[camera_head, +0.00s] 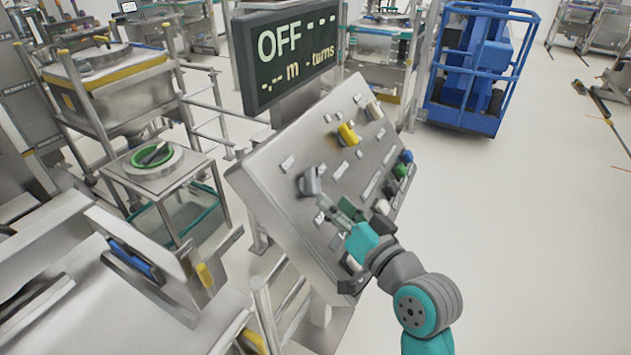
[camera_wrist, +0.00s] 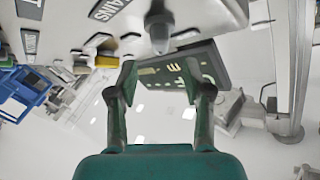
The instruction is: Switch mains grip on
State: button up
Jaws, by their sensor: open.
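The grey mains grip (camera_head: 309,182) is a rotary knob on the left part of the sloped metal control panel (camera_head: 262,178). In the wrist view the grip (camera_wrist: 159,28) hangs from the top edge, beside a label (camera_wrist: 108,8) whose visible letters end in "AINS". My gripper (camera_head: 333,206) is just right of and below the grip in the head view. In the wrist view my gripper (camera_wrist: 160,76) has its two fingers apart with nothing between them; the grip appears beyond the fingertips, apart from them. The display (camera_head: 292,52) above the panel reads "OFF".
A yellow grip (camera_head: 347,134) and a pale grip (camera_head: 374,109) sit farther up the panel. Blue (camera_head: 406,156), green and dark knobs line its right side. A blue caged lift (camera_head: 478,75) stands behind.

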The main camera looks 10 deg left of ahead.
aim_at(318, 186)
jog(key=x, duration=0.8)
jog(key=shift+w, duration=0.15)
jog(key=shift+c, duration=0.3)
jog(key=c, duration=0.8)
